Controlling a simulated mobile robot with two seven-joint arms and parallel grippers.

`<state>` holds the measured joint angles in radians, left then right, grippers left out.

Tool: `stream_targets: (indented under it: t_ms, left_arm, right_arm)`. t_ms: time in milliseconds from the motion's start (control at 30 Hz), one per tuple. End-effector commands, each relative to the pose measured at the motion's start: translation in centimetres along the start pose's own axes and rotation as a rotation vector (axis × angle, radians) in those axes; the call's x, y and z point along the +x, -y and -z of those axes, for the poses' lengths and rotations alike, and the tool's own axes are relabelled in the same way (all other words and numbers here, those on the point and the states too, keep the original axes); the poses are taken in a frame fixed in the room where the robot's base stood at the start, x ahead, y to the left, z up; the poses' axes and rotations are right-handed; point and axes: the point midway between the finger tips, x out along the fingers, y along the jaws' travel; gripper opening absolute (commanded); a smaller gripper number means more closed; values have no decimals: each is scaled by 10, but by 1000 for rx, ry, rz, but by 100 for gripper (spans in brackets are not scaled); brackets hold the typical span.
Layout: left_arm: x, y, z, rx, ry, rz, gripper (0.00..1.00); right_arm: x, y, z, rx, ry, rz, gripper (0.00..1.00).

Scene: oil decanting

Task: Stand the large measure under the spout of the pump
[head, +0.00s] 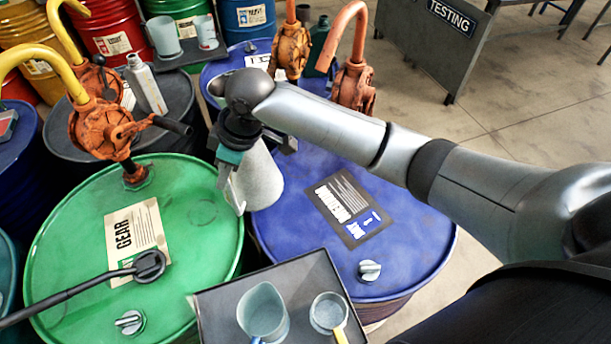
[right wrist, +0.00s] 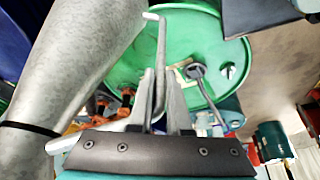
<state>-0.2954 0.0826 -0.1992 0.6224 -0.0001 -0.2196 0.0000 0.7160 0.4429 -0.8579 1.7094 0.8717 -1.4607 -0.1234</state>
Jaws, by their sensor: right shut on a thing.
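My right gripper (head: 232,190) is shut on the handle of a grey mottled metal measure (head: 262,180). The measure is over the gap between the green drum and the blue drum, partly behind my wrist. In the right wrist view its wall (right wrist: 75,60) fills the left side and its handle (right wrist: 160,70) runs between the fingers (right wrist: 163,100). An orange pump (head: 100,130) with a yellow spout stands on the green drum (head: 190,200). Orange pumps (head: 352,85) (head: 290,50) also stand beyond my forearm. My left gripper is not in view.
A dark tray (head: 215,310) at the front holds a grey jug (head: 263,310) and a smaller measure (head: 328,313) with a yellow handle. A black bar (head: 90,285) crosses the green drum. The blue drum's (head: 410,235) right side is clear. A grey bottle (head: 145,85) stands behind.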

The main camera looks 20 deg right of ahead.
Motion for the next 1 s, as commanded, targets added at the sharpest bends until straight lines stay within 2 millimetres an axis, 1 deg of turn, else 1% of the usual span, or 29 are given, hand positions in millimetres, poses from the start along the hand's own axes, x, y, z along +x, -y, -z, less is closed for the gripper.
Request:
stream_targets:
  t_ms: [33, 200, 367, 467, 1000]
  left_arm:
    - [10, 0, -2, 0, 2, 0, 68]
    - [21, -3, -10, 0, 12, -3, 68]
    - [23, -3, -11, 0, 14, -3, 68]
    - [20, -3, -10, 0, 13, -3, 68]
    - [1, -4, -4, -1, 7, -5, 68]
  right_arm:
    - [8, -1, -2, -2, -5, -4, 0]
    - [21, -1, -8, -3, -5, -4, 0]
    - [23, -4, -13, -2, -4, -6, 0]
    - [17, -12, -25, 0, -4, -8, 0]
    - [-27, -75, -129, 1, -1, -8, 0]
